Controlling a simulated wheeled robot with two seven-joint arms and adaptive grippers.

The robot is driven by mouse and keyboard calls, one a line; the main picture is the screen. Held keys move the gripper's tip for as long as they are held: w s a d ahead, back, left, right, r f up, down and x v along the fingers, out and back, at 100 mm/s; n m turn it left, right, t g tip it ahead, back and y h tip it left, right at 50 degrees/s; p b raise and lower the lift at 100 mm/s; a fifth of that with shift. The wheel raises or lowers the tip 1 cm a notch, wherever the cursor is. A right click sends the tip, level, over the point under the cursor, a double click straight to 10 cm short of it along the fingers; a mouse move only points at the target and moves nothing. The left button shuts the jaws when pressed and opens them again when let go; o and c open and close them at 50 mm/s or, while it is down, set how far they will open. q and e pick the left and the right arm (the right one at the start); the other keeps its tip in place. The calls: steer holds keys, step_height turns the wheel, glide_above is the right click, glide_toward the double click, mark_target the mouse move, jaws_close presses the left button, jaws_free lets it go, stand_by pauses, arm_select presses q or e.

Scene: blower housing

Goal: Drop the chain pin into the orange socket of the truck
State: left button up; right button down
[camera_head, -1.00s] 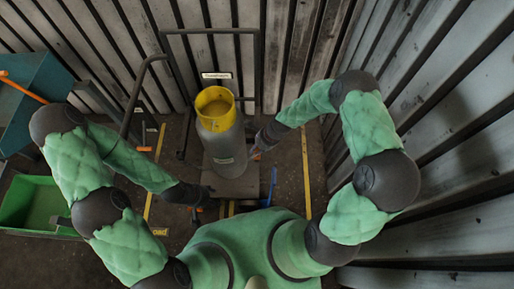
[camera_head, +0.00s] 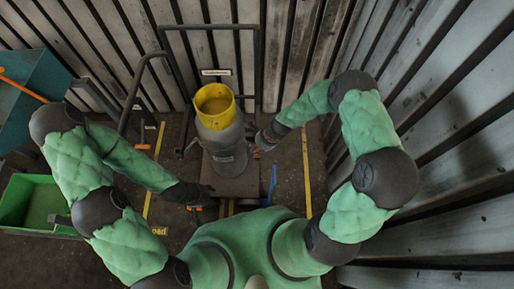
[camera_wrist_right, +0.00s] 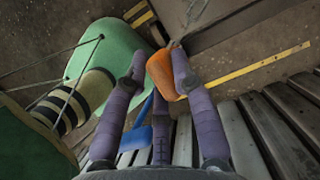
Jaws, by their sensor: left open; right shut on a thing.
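The truck (camera_head: 259,60) stands against the far wall with its dark frame upright and a grey cylinder (camera_head: 226,145) with a yellow cap (camera_head: 214,98) on it. My right gripper (camera_head: 262,142) is just right of the cylinder. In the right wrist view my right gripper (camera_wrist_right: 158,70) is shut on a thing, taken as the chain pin. An orange piece (camera_wrist_right: 162,78) shows at its fingertips and runs behind the right finger; I cannot tell pin from socket there. My left gripper (camera_head: 208,205) is open, low and left of the cylinder.
A green bin (camera_head: 40,205) and a teal cabinet (camera_head: 30,90) stand at the left. A blue strip (camera_head: 271,183) lies right of the truck's base. Ribbed walls close off the back and right. Floor beside the yellow line (camera_head: 306,175) is bare.

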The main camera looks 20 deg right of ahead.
stand_by(0.4)
steer(key=c, duration=0.9)
jaws_free()
steer(key=shift+c, duration=0.2)
steer(key=v, duration=1.2)
steer(key=shift+s+f, duration=0.1)
steer(key=shift+f, duration=0.05)
steer(key=s+a+f+n, duration=0.3)
steer(key=s+f+n, duration=0.2)
steer(key=s+n, duration=0.2)
steer(key=s+a+f+n+g, duration=0.1)
steer(key=s+a+f+n, duration=0.3)
steer(key=s+n, duration=0.3)
steer(key=f+n, duration=0.1)
steer(key=n, duration=0.4)
steer(key=shift+f, duration=0.3)
